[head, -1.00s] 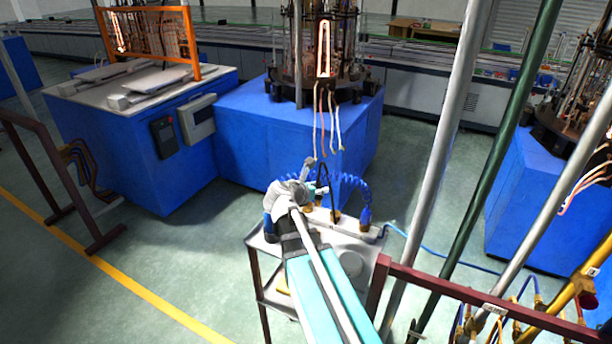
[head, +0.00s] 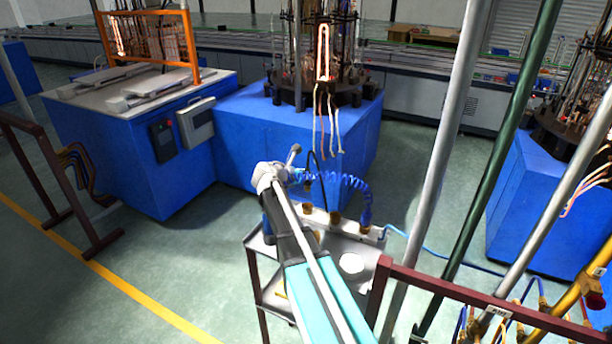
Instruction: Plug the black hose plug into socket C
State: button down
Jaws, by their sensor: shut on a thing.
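My gripper (head: 300,178) is beyond my wrist, above the back of a small cart. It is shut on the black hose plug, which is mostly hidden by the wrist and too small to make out. A thin black hose (head: 318,165) arcs up beside the gripper and down toward the socket strip. The pale socket strip (head: 348,228) lies along the back of the cart and bears several brass sockets, one in its middle (head: 335,217). Letters on the sockets cannot be read, so I cannot tell which is socket C. My arm hides the strip's left part.
A blue coiled hose (head: 345,181) runs from near the gripper to the strip's right end. The cart (head: 372,262) holds a round white thing (head: 352,263). A blue machine (head: 245,135) stands behind; a grey pole (head: 440,170) and dark red rail (head: 450,290) are at right.

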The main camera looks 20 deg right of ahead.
aim_at(307, 187)
jog(key=shift+f, duration=0.25)
jog(key=shift+f+b, duration=2.55)
jog(key=shift+b, duration=0.25)
jog(key=shift+f+b, duration=1)
dwell(1.2)
